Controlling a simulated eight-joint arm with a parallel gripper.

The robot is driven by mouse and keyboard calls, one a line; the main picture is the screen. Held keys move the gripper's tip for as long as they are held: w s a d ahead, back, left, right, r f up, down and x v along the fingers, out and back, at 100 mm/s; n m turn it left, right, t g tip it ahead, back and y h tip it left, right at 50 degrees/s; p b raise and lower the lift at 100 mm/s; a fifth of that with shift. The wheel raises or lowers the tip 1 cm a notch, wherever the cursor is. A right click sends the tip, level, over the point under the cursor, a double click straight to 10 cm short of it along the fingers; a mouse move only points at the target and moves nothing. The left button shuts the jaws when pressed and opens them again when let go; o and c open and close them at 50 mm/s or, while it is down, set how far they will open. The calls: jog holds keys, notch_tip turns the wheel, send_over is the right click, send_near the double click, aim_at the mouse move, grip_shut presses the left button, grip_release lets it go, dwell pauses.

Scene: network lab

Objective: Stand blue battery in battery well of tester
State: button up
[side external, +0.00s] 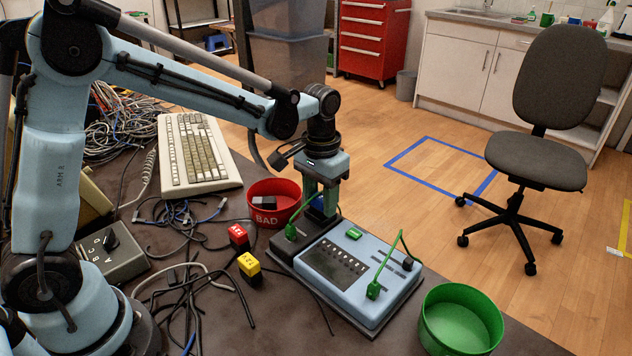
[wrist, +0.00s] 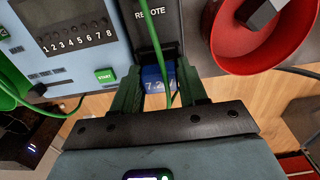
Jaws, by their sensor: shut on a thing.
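My gripper (side external: 318,208) points down over the far edge of the light-blue tester (side external: 345,290). It is shut on the blue battery (wrist: 153,76), marked "7.2" in the wrist view and partly hidden by a green cable. In the side view, the battery (side external: 319,203) shows as a small blue patch between the green fingers. The wrist view shows my gripper (wrist: 156,82) beside the end of the tester's dark "REMOTE" section (wrist: 149,17). The battery well is not clear to see, and I cannot tell whether the battery's lower end touches it.
Green cables (side external: 388,262) loop up from the tester. A green bin (side external: 458,295) stands at right.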

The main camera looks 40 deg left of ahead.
jog(key=o, duration=1.2)
notch_tip(320, 180, up, 12)
jog(key=shift+r, duration=0.1)
jog(key=s+a+f+t, duration=0.1)
jog(key=s+t, duration=0.1)
jog(key=s, duration=0.2)
jog(key=s+a+f+t, duration=0.2)
jog(key=s, duration=0.3)
jog(key=s+a+f+t, duration=0.1)
jog(key=s+f+t, duration=0.1)
jog(key=s+t, duration=0.1)
jog(key=shift+s+a, duration=0.15)
jog(key=shift+s, duration=0.55)
